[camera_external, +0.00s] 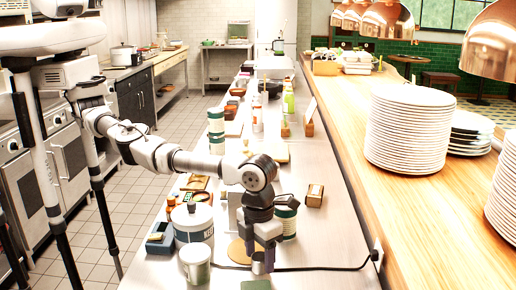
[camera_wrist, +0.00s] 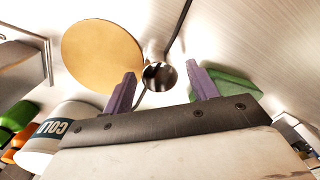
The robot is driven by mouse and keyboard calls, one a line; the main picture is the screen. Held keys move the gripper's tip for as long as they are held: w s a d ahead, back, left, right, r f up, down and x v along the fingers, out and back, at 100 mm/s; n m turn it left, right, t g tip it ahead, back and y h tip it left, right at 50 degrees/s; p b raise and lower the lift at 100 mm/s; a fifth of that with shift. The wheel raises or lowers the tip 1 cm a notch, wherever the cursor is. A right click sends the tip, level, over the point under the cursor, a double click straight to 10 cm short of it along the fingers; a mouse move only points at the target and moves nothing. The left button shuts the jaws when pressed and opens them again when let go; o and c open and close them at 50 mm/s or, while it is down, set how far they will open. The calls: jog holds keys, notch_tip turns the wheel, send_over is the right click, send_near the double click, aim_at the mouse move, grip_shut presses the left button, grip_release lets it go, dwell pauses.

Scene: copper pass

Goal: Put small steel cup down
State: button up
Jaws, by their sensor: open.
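The small steel cup (camera_external: 258,264) stands on the steel counter just below my gripper (camera_external: 265,246) in the external view. In the wrist view the cup (camera_wrist: 159,76) shows its round dark opening beyond and between the two purple fingertips. My gripper (camera_wrist: 164,82) is open and points down, with a gap on both sides of the cup. The cup looks upright and appears to rest on the counter. Whether a finger touches it I cannot tell.
A round golden board (camera_wrist: 98,52) lies beside the cup, and a green item (camera_wrist: 228,86) is on its other side. A black cord (camera_external: 325,269) crosses the counter.

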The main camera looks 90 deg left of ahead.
notch_tip(320, 180, up, 11)
jog(key=b, duration=0.1)
jog(key=shift+a+b, duration=0.15)
jog(key=shift+b, duration=0.25)
